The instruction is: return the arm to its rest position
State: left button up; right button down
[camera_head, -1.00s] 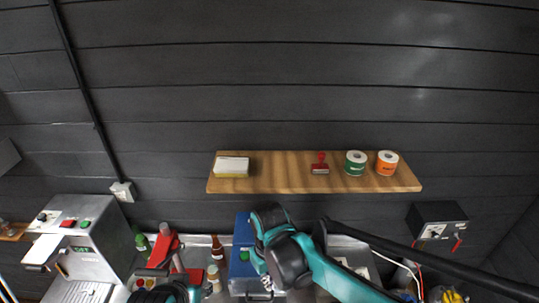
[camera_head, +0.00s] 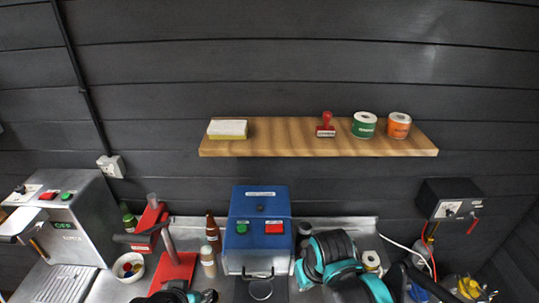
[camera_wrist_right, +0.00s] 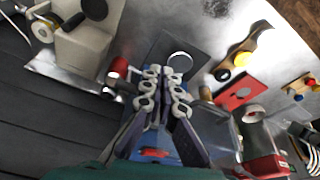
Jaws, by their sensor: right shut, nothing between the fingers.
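My right arm (camera_head: 340,262) shows at the bottom of the head view as teal and black links, right of the blue machine. Its fingertips cannot be made out there. In the right wrist view my right gripper (camera_wrist_right: 164,88) points out over the metal bench, its two pale, ribbed fingers close together with nothing between them. The blue machine (camera_head: 257,225), with a green and a red button, also shows partly behind the fingers in the wrist view (camera_wrist_right: 152,154). A black and teal part of my left arm (camera_head: 180,296) is at the bottom edge; no left fingers can be made out.
A wooden shelf (camera_head: 285,137) on the dark wall holds a sponge, a red stamp and two tape rolls. A grey machine (camera_head: 68,225) stands left, beside a red press (camera_head: 175,272), bottles and a white bowl (camera_head: 128,267). A black meter box (camera_head: 450,200) is at right.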

jog(key=s+d+f+m+t+b, duration=0.1)
jog(key=d+f+b, duration=0.3)
jog(key=f+b, duration=0.4)
jog(key=s+d+f+m+t+b, duration=0.2)
jog(key=s+d+f+t+b, duration=0.1)
jog(key=f+b, duration=0.5)
jog(key=shift+d+f+h, duration=0.4)
jog(key=shift+d+f, duration=0.35)
jog(key=shift+d, duration=0.15)
